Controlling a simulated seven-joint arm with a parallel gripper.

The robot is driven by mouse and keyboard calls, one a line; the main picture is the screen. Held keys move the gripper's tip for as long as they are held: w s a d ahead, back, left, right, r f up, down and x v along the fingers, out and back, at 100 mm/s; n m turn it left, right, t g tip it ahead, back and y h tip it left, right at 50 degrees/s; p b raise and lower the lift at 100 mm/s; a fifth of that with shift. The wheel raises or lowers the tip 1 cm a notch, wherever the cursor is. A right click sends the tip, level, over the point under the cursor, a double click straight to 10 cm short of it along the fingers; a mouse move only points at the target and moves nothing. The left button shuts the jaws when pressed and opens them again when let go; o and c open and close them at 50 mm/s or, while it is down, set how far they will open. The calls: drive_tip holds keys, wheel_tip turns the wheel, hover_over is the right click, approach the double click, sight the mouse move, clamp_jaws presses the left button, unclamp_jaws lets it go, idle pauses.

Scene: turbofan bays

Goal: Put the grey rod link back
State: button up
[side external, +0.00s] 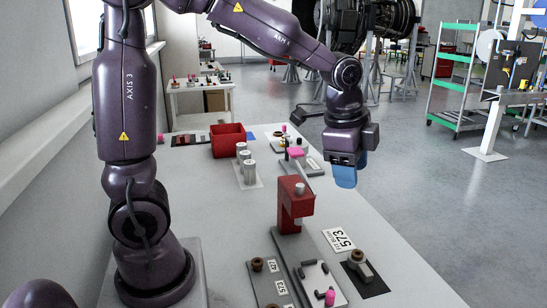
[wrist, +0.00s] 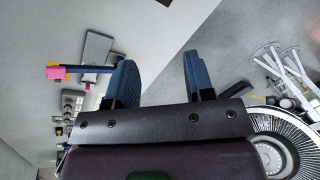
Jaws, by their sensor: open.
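A grey link-shaped part with a brown ring (side external: 359,266) lies on a black mat (side external: 378,287) at the front right of the bench in the side view. It looks like the rod link, but I cannot be sure. My gripper (side external: 345,176) hangs well above and behind it, near the bench's right edge. In the wrist view my gripper (wrist: 160,75) has its two blue fingers apart, with nothing between them. The grey part with the brown ring cannot be made out in the wrist view.
A red press-like fixture (side external: 296,204) stands on a grey base in front of my gripper. Grey cylinders (side external: 245,165) and a red bin (side external: 227,140) stand farther back. The bench's left-middle is clear.

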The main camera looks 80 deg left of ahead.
drive_tip(key=s+d+r+n+t, duration=0.1)
drive_tip(key=s+r+n, duration=0.1)
drive_tip(key=s+n, duration=0.2)
drive_tip(key=s+d+r+n+t, duration=0.1)
drive_tip(key=s+n, duration=0.4)
drive_tip(key=s, duration=0.6)
drive_tip(key=shift+d+r+t+h, duration=0.2)
drive_tip(key=shift+r+t+h, duration=0.15)
drive_tip(key=shift+r, duration=0.45)
